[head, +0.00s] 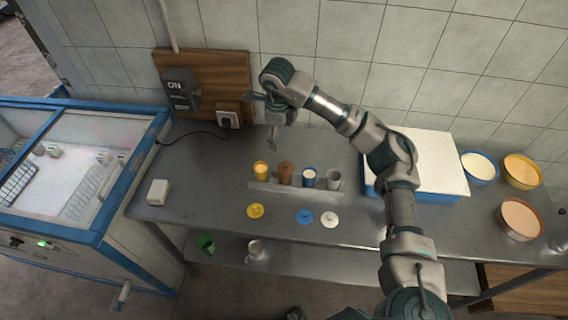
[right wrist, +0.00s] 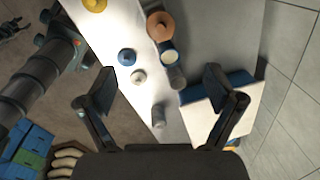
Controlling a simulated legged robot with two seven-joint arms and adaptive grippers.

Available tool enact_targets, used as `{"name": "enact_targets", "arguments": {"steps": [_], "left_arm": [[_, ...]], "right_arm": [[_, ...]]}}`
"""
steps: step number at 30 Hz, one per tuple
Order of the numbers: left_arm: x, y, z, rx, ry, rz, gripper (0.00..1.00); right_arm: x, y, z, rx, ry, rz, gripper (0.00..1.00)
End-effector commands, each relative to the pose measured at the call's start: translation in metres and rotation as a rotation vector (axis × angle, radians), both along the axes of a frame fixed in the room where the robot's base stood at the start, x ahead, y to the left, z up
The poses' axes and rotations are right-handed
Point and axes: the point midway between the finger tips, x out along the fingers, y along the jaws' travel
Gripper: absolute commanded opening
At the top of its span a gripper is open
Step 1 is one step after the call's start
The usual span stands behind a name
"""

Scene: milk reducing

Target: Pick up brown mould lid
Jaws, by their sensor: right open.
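The brown mould (head: 286,174) stands upright in a row of moulds on the steel table, with what looks like its brown lid on top. In the right wrist view the wide brown lid (right wrist: 160,25) with its knob shows near the top centre. My right gripper (head: 262,120) is open and empty, above and behind the row, a little left of the brown mould. In the wrist view its two fingers (right wrist: 160,88) are spread wide, and the lid lies beyond them. My left gripper is not clearly in view.
A yellow mould (head: 261,171), a blue mould (head: 308,178) and a grey mould (head: 334,180) flank the brown one. Yellow (head: 255,211), blue (head: 304,217) and white (head: 330,219) lids lie in front. A white-topped blue box (head: 440,165) and several bowls stand right.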

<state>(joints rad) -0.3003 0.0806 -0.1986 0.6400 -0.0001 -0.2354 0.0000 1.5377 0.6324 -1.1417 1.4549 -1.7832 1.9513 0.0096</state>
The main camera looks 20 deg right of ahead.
Motion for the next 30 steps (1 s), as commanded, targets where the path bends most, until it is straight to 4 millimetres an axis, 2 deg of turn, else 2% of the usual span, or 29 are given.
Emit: {"name": "enact_targets", "arguments": {"steps": [2,5,9,15,23,30], "left_arm": [[-0.002,0.0,0.0,0.0,0.001,0.0,0.4],[-0.004,0.0,0.001,0.0,0.002,-0.001,0.4],[-0.012,0.001,0.003,0.001,0.013,-0.001,0.4],[-0.011,0.001,0.007,0.002,0.011,-0.002,0.4],[-0.005,0.001,0.01,0.0,0.001,-0.002,0.4],[-0.003,0.0,0.018,0.0,-0.003,-0.002,0.4]], "right_arm": [[0.0,-0.007,-0.004,-0.024,0.005,-0.011,0.92],[0.001,-0.007,-0.022,-0.025,0.008,-0.01,0.92],[0.004,-0.009,-0.055,-0.022,0.009,-0.009,0.92],[0.007,-0.014,-0.099,-0.02,0.008,-0.007,0.92],[0.01,-0.016,-0.122,-0.018,0.005,-0.008,0.92],[0.011,-0.019,-0.157,-0.018,0.007,-0.007,0.92]]}}
